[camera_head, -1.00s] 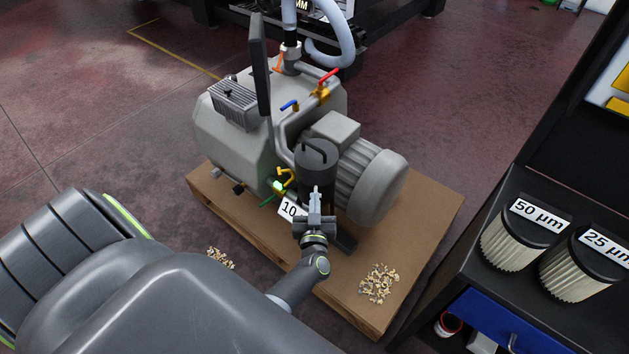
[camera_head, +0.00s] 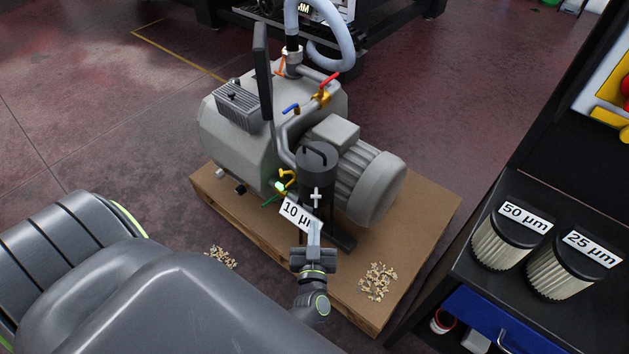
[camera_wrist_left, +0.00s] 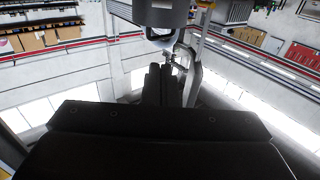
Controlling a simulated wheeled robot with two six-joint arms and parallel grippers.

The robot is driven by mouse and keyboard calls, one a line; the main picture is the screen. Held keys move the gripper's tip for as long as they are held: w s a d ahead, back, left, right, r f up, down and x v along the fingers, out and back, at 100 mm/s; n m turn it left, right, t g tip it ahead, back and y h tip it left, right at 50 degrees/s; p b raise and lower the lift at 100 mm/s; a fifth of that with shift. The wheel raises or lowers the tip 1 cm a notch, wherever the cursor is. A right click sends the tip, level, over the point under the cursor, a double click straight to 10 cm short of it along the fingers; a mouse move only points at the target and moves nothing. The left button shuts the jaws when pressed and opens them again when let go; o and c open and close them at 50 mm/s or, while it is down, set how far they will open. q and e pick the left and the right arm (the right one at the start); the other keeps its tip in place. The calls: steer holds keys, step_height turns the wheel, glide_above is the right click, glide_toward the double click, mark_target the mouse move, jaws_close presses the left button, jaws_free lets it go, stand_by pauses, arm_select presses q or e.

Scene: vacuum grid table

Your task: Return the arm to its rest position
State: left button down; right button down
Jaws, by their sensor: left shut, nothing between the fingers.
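My left gripper (camera_head: 314,232) is in the lower middle of the head view. Its fingers are shut with nothing between them. They point up the picture toward the black filter canister (camera_head: 317,172) of the grey vacuum pump, below and in front of it. A small light metal piece (camera_head: 316,197) shows on the canister front, apart from the fingers as far as I can tell. In the left wrist view the closed dark fingers (camera_wrist_left: 160,82) show below a grey cylindrical part (camera_wrist_left: 160,12). My right gripper is not in view.
The pump (camera_head: 235,130) stands on a brown pallet (camera_head: 425,235) with a 10 µm label (camera_head: 296,214) and a pile of light debris (camera_head: 378,282). At right, a black cabinet holds filters labelled 50 µm (camera_head: 505,245) and 25 µm (camera_head: 560,268), above a blue drawer (camera_head: 490,318).

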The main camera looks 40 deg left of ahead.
arm_select(q)
steer(key=shift+s+d+r, duration=0.1)
steer(key=shift+s+d, duration=0.25)
steer(key=shift+s, duration=0.25)
steer(key=s+d+f+m+g+h, duration=0.1)
steer(key=s+f+m+g+h, duration=0.4)
steer(key=f, duration=0.7)
steer(key=s+d+f+m+g+h, duration=0.1)
steer(key=s+f+h, duration=0.3)
steer(key=s+f, duration=0.5)
steer(key=s+a+f+g, duration=0.3)
steer(key=s+f, duration=0.3)
steer(key=s, duration=0.4)
steer(key=s+a+f+g, duration=0.3)
steer(key=s+f+g, duration=0.2)
steer(key=s, duration=0.5)
steer(key=shift+a+f, duration=0.25)
steer(key=shift+f, duration=0.1)
